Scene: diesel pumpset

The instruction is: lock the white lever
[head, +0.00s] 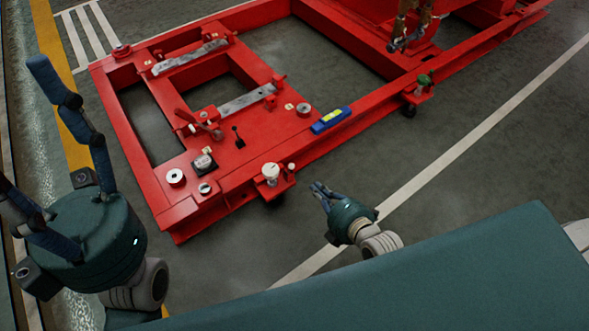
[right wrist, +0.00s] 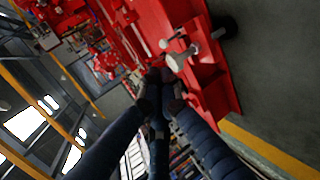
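The white lever (head: 270,172) has a round white top and stands on a small red bracket at the near side of the red frame. It also shows in the right wrist view (right wrist: 180,61), just beyond the fingertips. My right gripper (head: 316,188) is to the right of the lever, apart from it, above the floor. In the right wrist view its fingers (right wrist: 162,76) come together at the tips with nothing seen between them. My left gripper (head: 68,105) is at the far left with its fingers spread and empty, away from the frame.
The red frame (head: 232,176) carries a black lever (head: 238,137), a blue and yellow level (head: 331,119), white round fittings (head: 175,177) and grey metal bars. A green-topped valve (head: 423,80) is farther right. The floor beside the frame is clear.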

